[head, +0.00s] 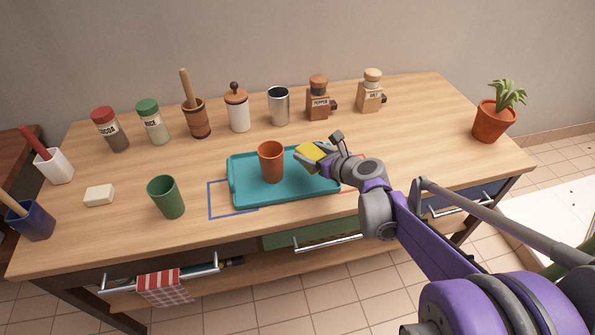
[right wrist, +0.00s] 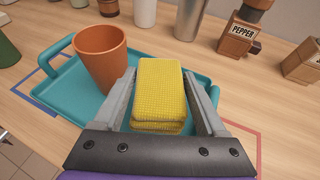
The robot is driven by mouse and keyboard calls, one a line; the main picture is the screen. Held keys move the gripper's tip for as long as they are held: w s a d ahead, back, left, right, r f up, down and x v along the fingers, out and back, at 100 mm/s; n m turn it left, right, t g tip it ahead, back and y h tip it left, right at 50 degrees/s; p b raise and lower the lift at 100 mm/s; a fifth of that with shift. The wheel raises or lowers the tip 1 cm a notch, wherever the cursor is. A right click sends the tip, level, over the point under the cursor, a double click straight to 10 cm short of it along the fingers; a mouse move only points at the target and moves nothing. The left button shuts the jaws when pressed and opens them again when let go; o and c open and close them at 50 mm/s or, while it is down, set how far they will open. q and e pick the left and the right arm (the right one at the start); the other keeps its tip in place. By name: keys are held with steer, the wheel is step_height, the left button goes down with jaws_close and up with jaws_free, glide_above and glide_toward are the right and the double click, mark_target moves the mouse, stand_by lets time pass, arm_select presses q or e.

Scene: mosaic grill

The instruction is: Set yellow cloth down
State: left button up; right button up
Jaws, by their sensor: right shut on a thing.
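The folded yellow cloth (head: 311,152) is between the fingers of my right gripper (head: 322,154), over the right part of the teal tray (head: 240,195). In the right wrist view the yellow cloth (right wrist: 160,92) fills the gap between both fingers of the gripper (right wrist: 162,98). The gripper is shut on it. I cannot tell whether the cloth touches the tray (right wrist: 62,102). An orange cup (head: 271,162) stands upright on the tray to the left of the cloth, and it also shows in the right wrist view (right wrist: 102,58). My left gripper is not in view.
A green cup (head: 166,197) and a white block (head: 99,195) sit left of the tray. Jars, a metal cup (head: 279,106), the pepper mill (head: 318,98) and salt mill (head: 370,91) line the back. A potted plant (head: 493,120) stands far right. The table between mills and plant is clear.

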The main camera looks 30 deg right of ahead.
mark_target(310, 178)
step_height(310, 178, down, 2)
steer(key=shift+s+f, duration=0.1)
steer(key=shift+f, duration=0.1)
steer(key=shift+f+b, duration=0.75)
steer(key=shift+f, duration=1.2)
steer(key=shift+f, duration=0.1)
